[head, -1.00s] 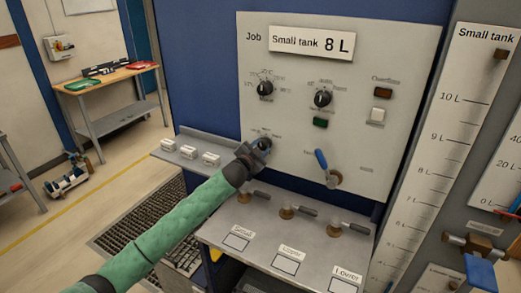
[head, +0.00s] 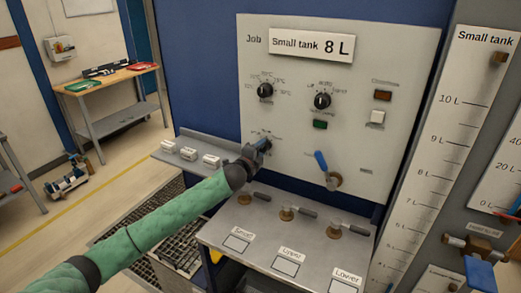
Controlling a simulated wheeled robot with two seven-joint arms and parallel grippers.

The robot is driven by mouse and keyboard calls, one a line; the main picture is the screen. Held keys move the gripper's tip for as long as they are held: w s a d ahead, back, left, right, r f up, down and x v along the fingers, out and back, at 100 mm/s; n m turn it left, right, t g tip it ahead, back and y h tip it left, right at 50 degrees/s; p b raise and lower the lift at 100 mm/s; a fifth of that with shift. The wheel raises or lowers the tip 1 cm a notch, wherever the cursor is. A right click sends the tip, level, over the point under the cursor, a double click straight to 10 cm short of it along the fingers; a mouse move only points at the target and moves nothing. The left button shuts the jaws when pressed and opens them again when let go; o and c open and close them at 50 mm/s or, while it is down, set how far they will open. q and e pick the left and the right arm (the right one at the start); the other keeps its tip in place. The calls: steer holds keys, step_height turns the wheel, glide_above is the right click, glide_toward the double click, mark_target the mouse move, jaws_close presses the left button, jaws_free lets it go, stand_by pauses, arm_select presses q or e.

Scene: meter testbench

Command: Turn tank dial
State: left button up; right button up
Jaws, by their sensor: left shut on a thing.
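The control panel (head: 300,60) carries a "Job Small tank 8 L" sign (head: 312,46) at its top. Two black dials sit on it, one at upper left (head: 265,90) and one near the middle (head: 322,101). A third dial, low on the panel's left, is mostly hidden behind my left gripper (head: 262,147). That gripper is at the panel face, shut on this lower dial. A lever with a blue handle (head: 321,160) is to the right of it. My right gripper does not show.
Below the panel, a grey shelf (head: 265,208) holds several brass valves with grey handles. Several white blocks (head: 189,153) lie on the left ledge. The Small tank scale (head: 470,110) stands at right.

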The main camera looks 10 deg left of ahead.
arm_select(q)
steer(key=shift+m, duration=0.5)
steer(key=shift+f+m, duration=0.1)
steer(key=shift+m, duration=0.4)
steer(key=o, duration=0.8)
steer(key=shift+o, duration=0.9)
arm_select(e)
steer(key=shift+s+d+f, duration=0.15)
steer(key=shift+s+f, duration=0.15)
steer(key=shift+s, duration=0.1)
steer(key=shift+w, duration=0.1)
